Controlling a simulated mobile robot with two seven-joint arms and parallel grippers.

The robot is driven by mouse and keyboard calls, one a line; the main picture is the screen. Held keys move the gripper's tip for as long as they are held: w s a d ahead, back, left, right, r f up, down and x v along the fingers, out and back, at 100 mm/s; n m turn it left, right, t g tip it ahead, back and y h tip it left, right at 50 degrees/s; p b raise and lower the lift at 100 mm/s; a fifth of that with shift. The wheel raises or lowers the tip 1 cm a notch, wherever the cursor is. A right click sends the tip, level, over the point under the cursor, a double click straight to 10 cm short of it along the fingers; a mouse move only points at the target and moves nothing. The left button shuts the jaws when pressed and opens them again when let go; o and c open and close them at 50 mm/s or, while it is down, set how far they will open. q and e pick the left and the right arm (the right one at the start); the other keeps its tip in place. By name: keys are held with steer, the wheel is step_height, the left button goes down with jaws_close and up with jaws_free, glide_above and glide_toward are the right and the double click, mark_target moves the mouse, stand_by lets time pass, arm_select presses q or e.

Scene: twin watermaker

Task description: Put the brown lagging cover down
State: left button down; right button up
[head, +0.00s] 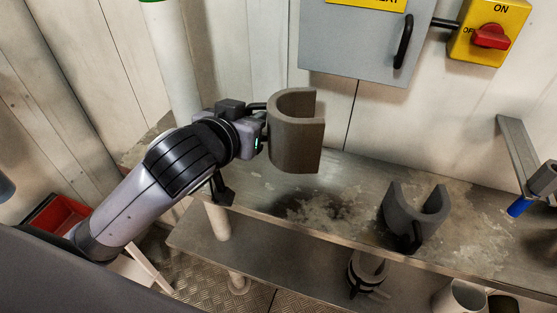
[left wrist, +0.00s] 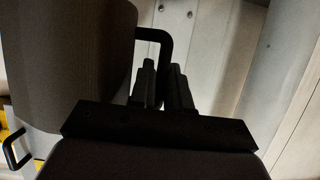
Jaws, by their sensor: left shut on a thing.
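The brown lagging cover (head: 296,140) is a thick C-shaped shell, held upright above the steel bench, with its opening facing right and away from my arm. My left gripper (head: 261,119) is shut on the cover's black handle at its left side. In the left wrist view the fingers (left wrist: 162,85) close around the black handle (left wrist: 165,42), and the brown cover (left wrist: 68,50) fills the upper left. The cover's underside looks clear of the bench, with a dark patch below and to its right. My right gripper is not in view.
A grey cabinet (head: 350,45) and red switch (head: 490,37) are on the wall. Bench is bare between.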

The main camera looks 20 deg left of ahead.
arm_select(q)
step_height(320, 180, down, 9)
steer(key=shift+r+b, duration=0.15)
steer(key=shift+b, duration=0.45)
